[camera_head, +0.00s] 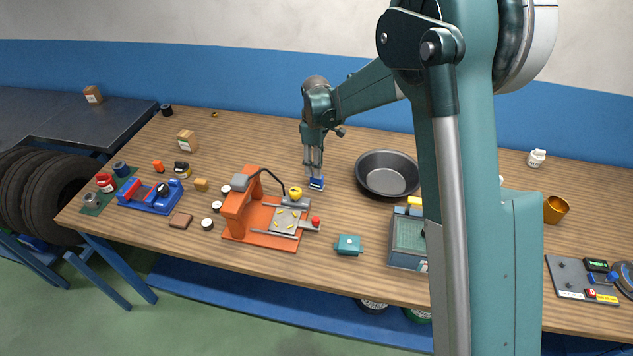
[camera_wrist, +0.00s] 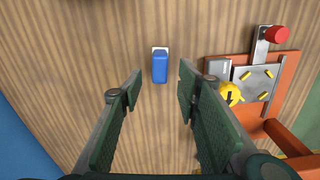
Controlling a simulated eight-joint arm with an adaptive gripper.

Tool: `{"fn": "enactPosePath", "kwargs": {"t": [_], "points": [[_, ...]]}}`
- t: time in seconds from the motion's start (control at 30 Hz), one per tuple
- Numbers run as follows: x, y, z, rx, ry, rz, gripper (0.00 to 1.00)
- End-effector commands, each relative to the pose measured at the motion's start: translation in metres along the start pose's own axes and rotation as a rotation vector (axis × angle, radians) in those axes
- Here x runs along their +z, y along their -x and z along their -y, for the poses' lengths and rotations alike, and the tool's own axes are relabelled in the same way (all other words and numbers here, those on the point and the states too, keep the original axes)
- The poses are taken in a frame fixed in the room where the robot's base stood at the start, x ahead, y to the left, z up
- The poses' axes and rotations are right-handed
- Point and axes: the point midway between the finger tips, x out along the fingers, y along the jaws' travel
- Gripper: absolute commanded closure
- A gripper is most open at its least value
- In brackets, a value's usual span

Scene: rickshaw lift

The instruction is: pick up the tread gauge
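A small blue block-shaped thing with a white end, which looks like the tread gauge (camera_head: 316,184), lies on the wooden table between the orange machine and the dark round pan. It also shows in the wrist view (camera_wrist: 160,68), nearly centred between the finger lines and just past the fingertips. My gripper (camera_head: 313,167) points down right above it. In the wrist view my gripper (camera_wrist: 160,82) has its two fingers wide apart, with nothing between the pads. How far the fingertips are above the gauge is hard to tell.
An orange machine (camera_head: 237,211) with a yellow round part (camera_wrist: 229,95) stands close by. A dark pan (camera_head: 387,157) is to the right of the gauge. A teal box (camera_head: 348,244) stands nearer the front edge. The table behind the gauge is clear.

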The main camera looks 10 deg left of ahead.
Motion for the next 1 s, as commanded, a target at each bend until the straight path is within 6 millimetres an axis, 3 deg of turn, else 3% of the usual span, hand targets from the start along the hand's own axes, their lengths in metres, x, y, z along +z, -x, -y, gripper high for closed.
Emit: {"fn": "enactPosePath", "kwargs": {"t": [0.37,0.7,1.0], "points": [[0.000,-0.002,0.000,-0.001,0.001,0.000,0.67],[0.000,-0.025,0.000,0.000,0.001,0.000,0.67],[0.000,-0.026,0.000,0.000,0.001,0.000,0.67]]}}
